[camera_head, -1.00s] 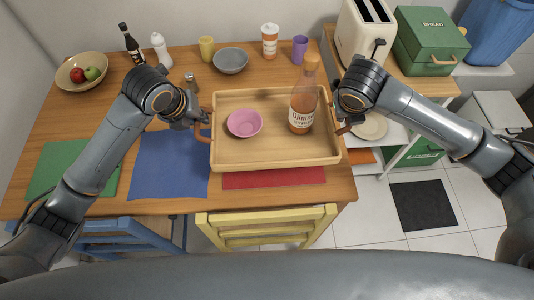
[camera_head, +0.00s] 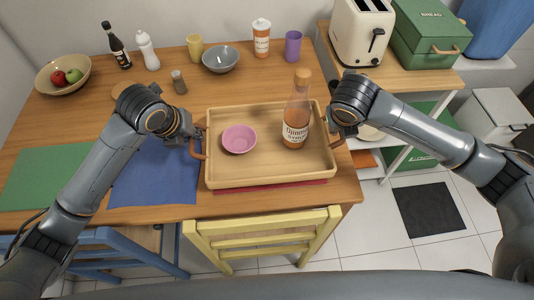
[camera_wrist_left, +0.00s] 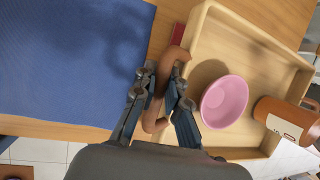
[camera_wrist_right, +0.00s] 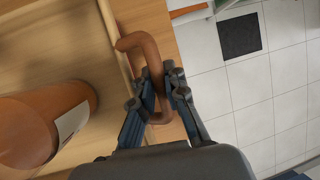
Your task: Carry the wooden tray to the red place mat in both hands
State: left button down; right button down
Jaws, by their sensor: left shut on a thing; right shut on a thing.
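The wooden tray (camera_head: 270,173) is over the red place mat (camera_head: 270,188), which shows only as a strip along the tray's front edge. I cannot tell whether the tray touches the mat. A pink bowl (camera_head: 239,139) and a bottle with an orange-brown liquid (camera_head: 296,120) stand upright in the tray. My left gripper (camera_wrist_left: 160,88) is shut on the tray's left brown handle (camera_wrist_left: 152,115). My right gripper (camera_wrist_right: 158,85) is shut on the right handle (camera_wrist_right: 135,42). In the head view my left gripper (camera_head: 194,138) is at the tray's left side.
A blue mat (camera_head: 155,175) lies left of the tray, a green mat (camera_head: 45,178) farther left. A grey bowl (camera_head: 220,60), cups and bottles stand behind. A yellow chair (camera_head: 262,228) is at the table's front edge. A shaker (camera_head: 179,82) stands behind my left gripper.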

pick_arm(q)
jog(key=shift+a, duration=0.15)
pick_arm(e)
jog(key=shift+d, duration=0.1)
